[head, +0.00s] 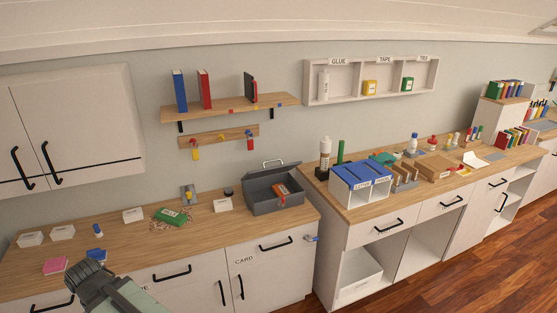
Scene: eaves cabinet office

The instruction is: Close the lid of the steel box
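The steel box (290,207) is a grey box on the right end of the left wooden counter. Its lid (272,179) stands raised at the back, with a light handle on top, so the box is open. A small orange-red item (281,190) shows inside the opening. My gripper (72,274) is at the lower left, over the front of the left counter, far to the left of the box. Its fingertips are too small and too turned to show whether it is open or shut.
The left counter (120,259) holds small white boxes (133,215), a green item (170,217), a pink block (55,265) and a blue bottle (98,231). A blue-lidded divider (361,193) stands on the right counter, right of the steel box. A shelf (230,109) hangs above.

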